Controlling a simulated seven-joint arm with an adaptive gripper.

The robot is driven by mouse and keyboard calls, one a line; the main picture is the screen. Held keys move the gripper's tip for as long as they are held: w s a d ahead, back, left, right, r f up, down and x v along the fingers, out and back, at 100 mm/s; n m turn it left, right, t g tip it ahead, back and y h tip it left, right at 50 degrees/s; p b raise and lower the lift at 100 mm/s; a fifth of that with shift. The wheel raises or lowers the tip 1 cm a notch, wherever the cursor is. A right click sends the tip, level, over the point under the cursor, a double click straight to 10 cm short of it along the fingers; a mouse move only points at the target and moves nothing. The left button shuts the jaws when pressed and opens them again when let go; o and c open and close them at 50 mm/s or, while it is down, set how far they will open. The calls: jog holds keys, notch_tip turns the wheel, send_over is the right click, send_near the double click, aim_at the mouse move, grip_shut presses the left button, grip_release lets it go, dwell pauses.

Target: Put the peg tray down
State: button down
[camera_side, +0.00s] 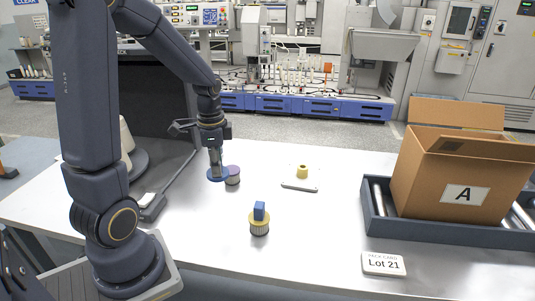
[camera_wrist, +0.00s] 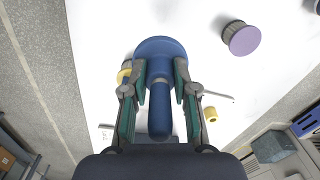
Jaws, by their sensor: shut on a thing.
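The peg tray appears as a blue round disc (camera_side: 217,174) with a post in the side view. In the wrist view the blue disc (camera_wrist: 160,48) and its thick post (camera_wrist: 160,112) lie between my fingers. My gripper (camera_side: 215,150) points down, shut on the post. The disc is low over the table, and I cannot tell whether it touches. A purple-topped bobbin (camera_side: 233,175) stands just right of it in the side view; the wrist view shows this bobbin (camera_wrist: 240,38) apart from the disc.
A yellow-rimmed bobbin with a blue block (camera_side: 259,212) stands nearer the front. A white plate (camera_side: 300,185) carries a yellow spool (camera_side: 302,171). A Lot 21 card (camera_side: 384,264) and a cardboard box (camera_side: 460,180) in a dark roller tray (camera_side: 400,228) are at right. The table's middle is mostly clear.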

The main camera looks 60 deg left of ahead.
jog(key=w+d+f+m, duration=0.1)
jog(key=w+d+m, duration=0.35)
jog(key=d, duration=0.55)
jog(key=w+d+f+m, duration=0.1)
jog(key=w+d+m, duration=0.35)
jog(key=d, duration=0.55)
send_over(331, 228)
jog(key=s, duration=0.1)
notch_tip(331, 228, down, 9)
jog(key=shift+a+r, duration=0.1)
jog(key=shift+r, duration=0.1)
jog(key=shift+w+f, duration=0.3)
jog(key=shift+f, duration=0.05)
jog(key=shift+w+f, duration=0.15)
jog(key=shift+f, duration=1.55)
jog(key=shift+f, duration=0.1)
jog(key=c, duration=0.9)
grip_release()
